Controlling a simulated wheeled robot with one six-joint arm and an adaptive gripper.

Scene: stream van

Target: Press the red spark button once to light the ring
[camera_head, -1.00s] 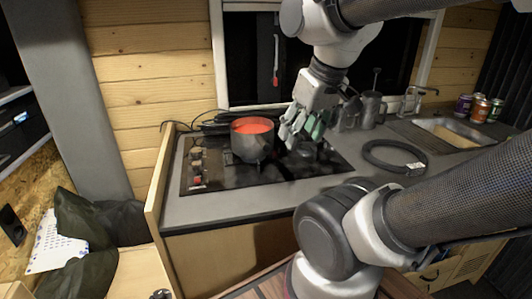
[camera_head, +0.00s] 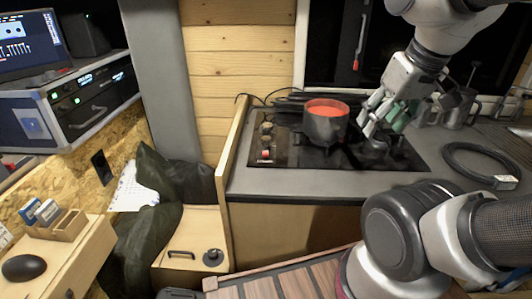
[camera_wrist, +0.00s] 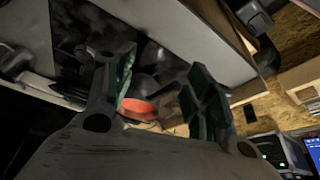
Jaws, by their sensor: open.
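The red spark button (camera_head: 265,155) shows as a small red spot at the front left of the black hob (camera_head: 290,157), below a column of dark knobs (camera_head: 267,128). A dark pot (camera_head: 324,128) with an orange-red top stands on the hob, right of the button. My gripper (camera_head: 383,122) is open and empty, over the right part of the hob, right of the pot and well away from the button. In the wrist view the open green-padded fingers (camera_wrist: 162,92) frame the pot's orange-red top (camera_wrist: 139,109). I cannot make out the button there. No flame is visible.
A black ring-shaped thing (camera_head: 480,165) lies on the grey counter (camera_head: 300,187) at the right. A wooden panel (camera_head: 233,140) edges the counter's left end. Dark cables lie behind the hob. A dark cloth (camera_head: 175,180) and a wooden box (camera_head: 190,240) are at the left.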

